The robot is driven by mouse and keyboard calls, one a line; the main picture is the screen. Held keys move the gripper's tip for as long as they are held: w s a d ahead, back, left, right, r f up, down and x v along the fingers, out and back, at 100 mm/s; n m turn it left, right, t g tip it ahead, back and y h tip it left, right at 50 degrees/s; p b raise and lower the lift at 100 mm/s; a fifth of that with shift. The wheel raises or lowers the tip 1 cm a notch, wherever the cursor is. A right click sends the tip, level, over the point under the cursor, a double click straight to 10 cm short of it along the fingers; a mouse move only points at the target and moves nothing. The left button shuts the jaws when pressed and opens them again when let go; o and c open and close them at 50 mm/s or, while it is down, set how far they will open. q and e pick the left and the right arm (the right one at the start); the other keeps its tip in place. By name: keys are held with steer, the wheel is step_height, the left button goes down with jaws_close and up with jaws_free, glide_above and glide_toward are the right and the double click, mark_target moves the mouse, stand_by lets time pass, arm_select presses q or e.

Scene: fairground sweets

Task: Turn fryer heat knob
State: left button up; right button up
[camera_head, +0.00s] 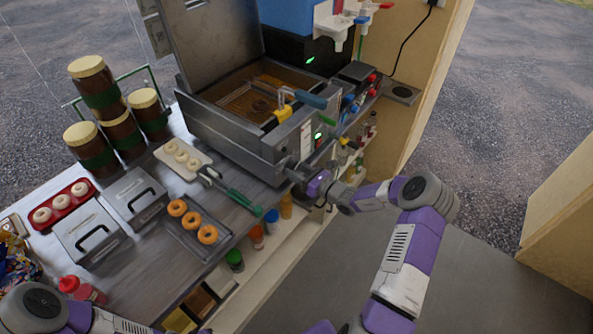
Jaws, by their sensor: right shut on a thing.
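The steel fryer (226,137) stands on the counter with its lid raised, and a ring-shaped piece lies in the brown oil. My right gripper (295,174) is at the lower right corner of the fryer's front. It is shut on the heat knob there, and the knob itself is mostly hidden by the fingers. I cannot tell how far the knob is turned.
Green-handled tongs (240,199) lie on the counter close to my right gripper. A tray of orange doughnuts (213,251), lidded steel containers (92,235) and brown jars (121,135) stand to the left. Shelves with bottles are below the counter. The floor at right is clear.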

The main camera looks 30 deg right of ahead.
steer(key=n+b, duration=0.1)
steer(key=n, duration=0.3)
steer(key=shift+n+b, duration=1.15)
steer(key=shift+n, duration=1.05)
steer(key=o, duration=1.1)
steer(key=shift+c, duration=0.2)
steer(key=v, duration=0.7)
steer(key=shift+s+p, duration=0.25)
steer(key=shift+p, duration=0.1)
